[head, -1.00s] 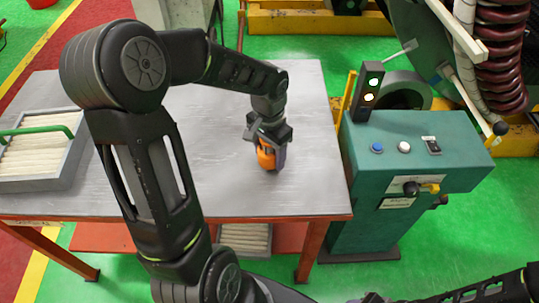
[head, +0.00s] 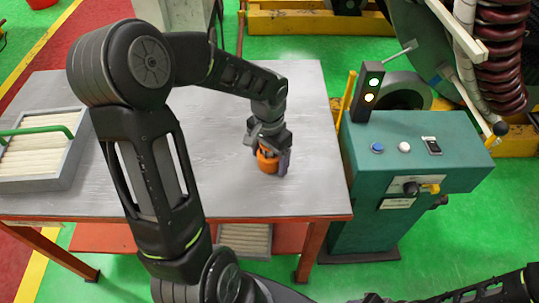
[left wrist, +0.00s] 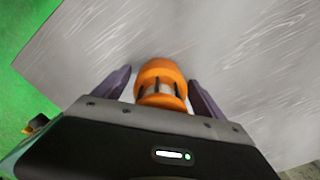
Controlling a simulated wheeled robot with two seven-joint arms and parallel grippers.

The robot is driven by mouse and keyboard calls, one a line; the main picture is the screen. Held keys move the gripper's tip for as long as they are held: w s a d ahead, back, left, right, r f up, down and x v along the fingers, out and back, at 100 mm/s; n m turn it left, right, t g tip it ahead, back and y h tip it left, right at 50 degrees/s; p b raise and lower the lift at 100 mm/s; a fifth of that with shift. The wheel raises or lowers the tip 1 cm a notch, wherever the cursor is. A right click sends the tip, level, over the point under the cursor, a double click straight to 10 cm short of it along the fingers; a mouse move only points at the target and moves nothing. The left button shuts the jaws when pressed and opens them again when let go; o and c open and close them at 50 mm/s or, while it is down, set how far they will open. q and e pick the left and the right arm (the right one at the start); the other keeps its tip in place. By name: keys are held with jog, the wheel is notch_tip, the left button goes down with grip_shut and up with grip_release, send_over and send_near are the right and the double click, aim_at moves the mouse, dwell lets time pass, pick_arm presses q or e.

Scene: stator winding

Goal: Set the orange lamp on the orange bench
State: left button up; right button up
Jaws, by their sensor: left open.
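The orange lamp (head: 267,161) stands on the grey top of the orange bench (head: 215,190), toward its right side. It also shows in the left wrist view (left wrist: 161,82), upright, with a pale middle between orange parts and dark bars. My left gripper (head: 272,158) is over the lamp, pointing down, with its fingers open on either side. In the left wrist view the open fingers (left wrist: 160,92) stand apart from the lamp, with a gap on each side. The gripper hides the lamp's upper part in the head view. My right gripper is not in view.
A grey tray (head: 75,172) with pale rolls and a green handle lies on the bench's left. A teal control box (head: 420,150) with a signal light (head: 369,90) stands just right of the bench. The bench top around the lamp is clear.

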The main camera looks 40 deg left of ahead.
pick_arm(q)
notch_tip(320, 180, up, 12)
jog(key=shift+s+r+b, duration=0.1)
jog(key=shift+r+b, duration=0.1)
jog(key=shift+b, duration=0.1)
